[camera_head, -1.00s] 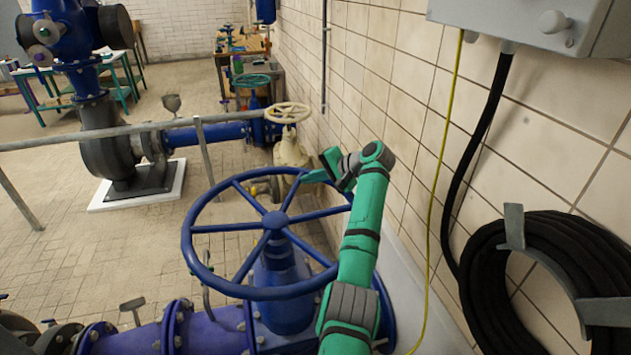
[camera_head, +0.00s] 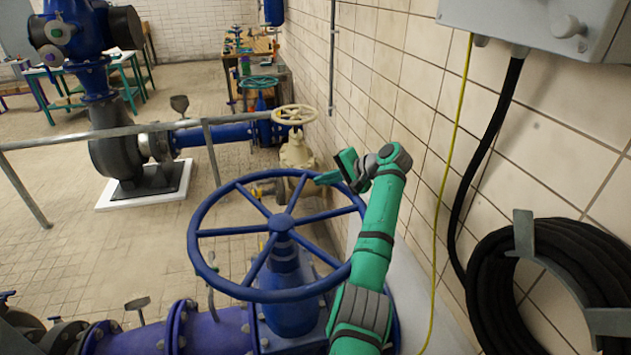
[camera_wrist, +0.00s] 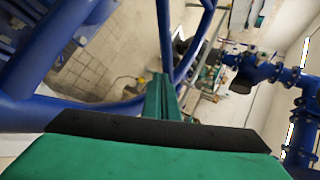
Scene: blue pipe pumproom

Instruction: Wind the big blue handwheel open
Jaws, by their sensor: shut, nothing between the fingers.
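The big blue handwheel (camera_head: 281,223) lies nearly flat on its blue valve stem, with several spokes running from hub to rim. My green gripper (camera_head: 328,178) is at the far right part of its rim, with the fingertips pointing left over or beside the rim, near the end of a spoke. In the wrist view the shut fingers (camera_wrist: 162,98) appear beside the blue rim (camera_wrist: 118,110), with nothing between them. I cannot tell whether they touch the rim.
The tiled wall (camera_head: 420,120) stands close on the right of my arm. A coiled black hose (camera_head: 480,290) and a grey box (camera_head: 540,30) hang on it. A cream handwheel (camera_head: 295,115) stands behind the blue one. A grey railing (camera_head: 90,137) crosses at left.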

